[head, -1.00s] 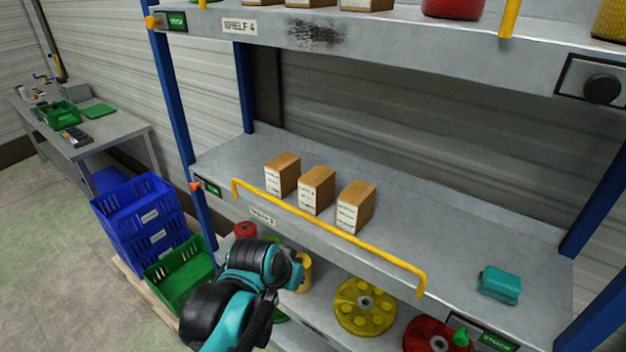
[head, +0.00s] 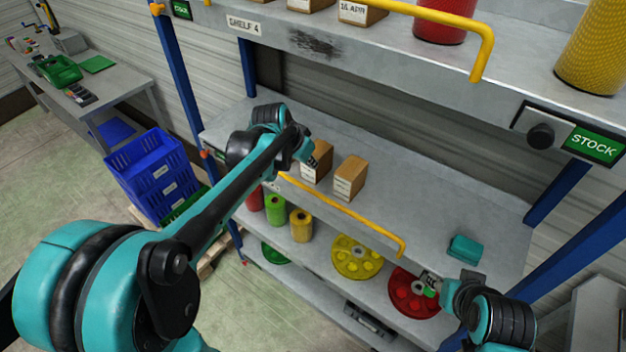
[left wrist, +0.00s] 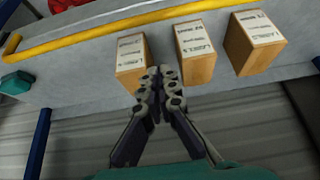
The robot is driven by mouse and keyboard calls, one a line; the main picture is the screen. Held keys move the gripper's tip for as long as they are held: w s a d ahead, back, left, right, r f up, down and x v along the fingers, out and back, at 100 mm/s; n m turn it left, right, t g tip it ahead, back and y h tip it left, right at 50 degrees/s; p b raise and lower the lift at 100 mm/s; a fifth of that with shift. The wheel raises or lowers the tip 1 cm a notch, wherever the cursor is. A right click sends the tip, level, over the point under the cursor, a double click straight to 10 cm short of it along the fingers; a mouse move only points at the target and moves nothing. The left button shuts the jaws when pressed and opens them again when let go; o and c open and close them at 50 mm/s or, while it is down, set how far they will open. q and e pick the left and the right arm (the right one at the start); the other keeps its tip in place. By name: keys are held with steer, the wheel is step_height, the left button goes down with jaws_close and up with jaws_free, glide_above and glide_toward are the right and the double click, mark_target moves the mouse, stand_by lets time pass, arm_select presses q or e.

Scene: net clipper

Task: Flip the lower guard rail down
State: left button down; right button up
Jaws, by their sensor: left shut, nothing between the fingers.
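The lower guard rail (head: 345,212) is a yellow bar along the front edge of the middle shelf (head: 430,215). It stands raised, its right end bending down to the edge; my left arm hides its left end. The rail also crosses the top of the left wrist view (left wrist: 120,27). My left gripper (head: 314,163) is over the middle shelf, behind the rail, beside the cardboard boxes (head: 350,178). In the left wrist view its fingers (left wrist: 164,72) are together and empty, between two boxes. My right gripper (head: 430,281) is near the red reel; its fingers are unclear.
A teal item (head: 465,248) lies on the right of the middle shelf. Spools and reels (head: 358,256) stand on the shelf below. The upper shelf (head: 400,65) has its own yellow rail (head: 440,17). Blue crates (head: 152,178) stand left of the rack.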

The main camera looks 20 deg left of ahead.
arm_select(q)
steer(key=f, duration=0.3)
steer(key=w+f, duration=0.1)
steer(key=f, duration=0.5)
steer(key=shift+w+d+f, duration=0.1)
steer(key=shift+w+d, duration=0.2)
steer(key=shift+w, duration=0.1)
steer(key=shift+s+a+f, duration=0.1)
steer(key=shift+s, duration=0.2)
steer(key=shift+s, duration=0.15)
steer(key=shift+s+a+t+b, duration=0.15)
steer(key=shift+s+t+b, duration=0.15)
steer(key=shift+b, duration=0.35)
